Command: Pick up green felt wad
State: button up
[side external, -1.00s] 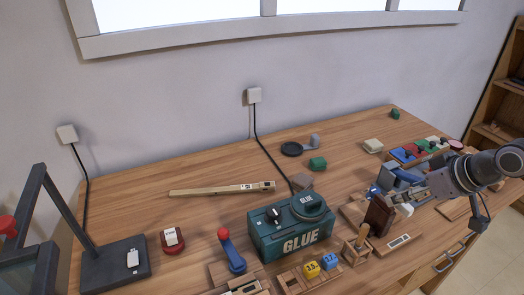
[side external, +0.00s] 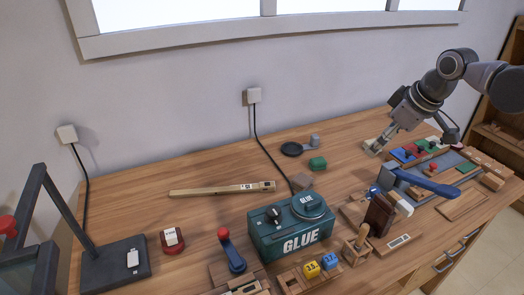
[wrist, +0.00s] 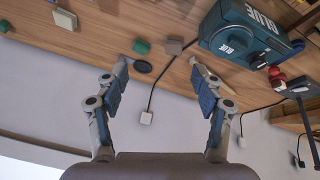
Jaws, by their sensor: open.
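A small green block-like wad (side external: 317,163) lies on the wooden table near a black round dish. It also shows in the wrist view (wrist: 141,46), between my fingers in the picture and beyond their tips. A second small green piece (wrist: 4,25) is at the left edge of the wrist view; I cannot tell which green piece is the felt wad. My gripper (side external: 376,147) is to the right of the near green wad in the side view, above the table. In the wrist view my gripper (wrist: 158,65) is open and empty.
The green glue box (side external: 290,228) is in front. A whitish block (wrist: 65,18) shows in the wrist view. A blue lever (side external: 425,181) stands at right.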

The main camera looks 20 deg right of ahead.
jog(key=w+n+g, duration=0.1)
jog(key=w+n, duration=0.2)
jog(key=w, duration=0.7)
jog(key=n+g, duration=0.4)
jog(key=n, duration=0.4)
send_over(318, 160)
notch_tip(318, 160, down, 14)
jog(key=f, duration=0.4)
jog(key=shift+w+d+f, duration=0.3)
jog(key=shift+w, duration=0.05)
jog(key=shift+s+a+f, duration=0.1)
jog(key=shift+s+f, duration=0.05)
jog(key=shift+f, duration=1.4)
jog(key=shift+s+a+f, duration=0.1)
jog(key=shift+s+f, duration=0.05)
jog(key=shift+f, duration=1.35)
jog(key=shift+c, duration=0.3)
jog(key=c, duration=0.8)
